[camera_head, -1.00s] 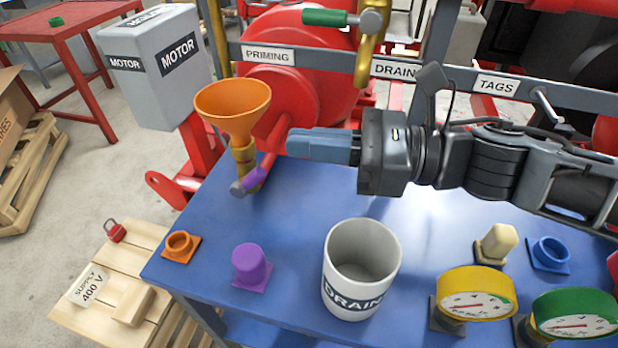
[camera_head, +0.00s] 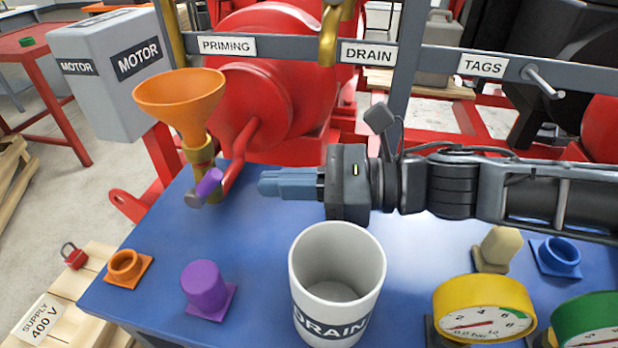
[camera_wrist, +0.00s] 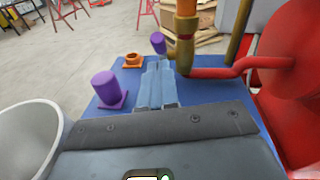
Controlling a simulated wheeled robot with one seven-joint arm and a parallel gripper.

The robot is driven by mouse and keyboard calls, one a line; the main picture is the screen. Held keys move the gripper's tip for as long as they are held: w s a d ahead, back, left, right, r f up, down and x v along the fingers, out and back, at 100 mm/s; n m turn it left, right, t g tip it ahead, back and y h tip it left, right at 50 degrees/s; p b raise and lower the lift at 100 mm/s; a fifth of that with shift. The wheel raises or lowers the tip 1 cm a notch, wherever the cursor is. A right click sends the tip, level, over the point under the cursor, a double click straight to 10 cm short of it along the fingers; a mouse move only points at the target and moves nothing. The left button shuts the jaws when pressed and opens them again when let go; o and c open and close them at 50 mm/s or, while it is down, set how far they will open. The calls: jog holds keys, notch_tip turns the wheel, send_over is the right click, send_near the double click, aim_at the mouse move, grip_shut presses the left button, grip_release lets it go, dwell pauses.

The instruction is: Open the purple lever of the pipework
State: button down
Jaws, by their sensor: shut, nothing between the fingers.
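The purple lever (camera_head: 209,183) is a short handle on the brass pipe below the orange funnel (camera_head: 180,100), at the back left of the blue table. A grey pivot end (camera_head: 194,200) shows at its lower left. In the wrist view the purple lever (camera_wrist: 158,42) is just beyond the fingertips, left of the brass pipe (camera_wrist: 185,35). My gripper (camera_head: 262,183) is shut and empty, its blue fingers pointing left at the lever. In the head view a gap shows between the fingertips and the lever. The wrist view does not make contact clear.
A red pipe (camera_head: 240,150) runs beside the lever to the red pump casing (camera_head: 265,80). A white DRAIN bucket (camera_head: 308,270), purple capped block (camera_head: 205,287) and orange socket (camera_head: 124,263) stand on the blue table (camera_head: 160,240). A grey labelled rail (camera_head: 300,50) crosses behind.

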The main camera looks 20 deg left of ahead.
aim_at(212, 169)
jog(key=shift+x, duration=2.15)
jog(key=shift+r, duration=0.15)
jog(key=shift+h, duration=0.7)
jog(key=shift+s+a+r+b, duration=0.2)
jog(key=shift+a+r+b, duration=0.3)
jog(key=shift+a+r, duration=0.3)
jog(key=shift+s+a+r+b, duration=0.2)
jog(key=shift+a+r+b, duration=0.35)
jog(key=shift+a+r, duration=0.15)
jog(key=shift+s+a+r+b, duration=0.15)
jog(key=shift+a+r+b, duration=0.35)
jog(key=shift+a+r, duration=0.3)
jog(key=shift+a, duration=0.1)
jog(key=v, duration=0.7)
jog(key=shift+d, duration=0.45)
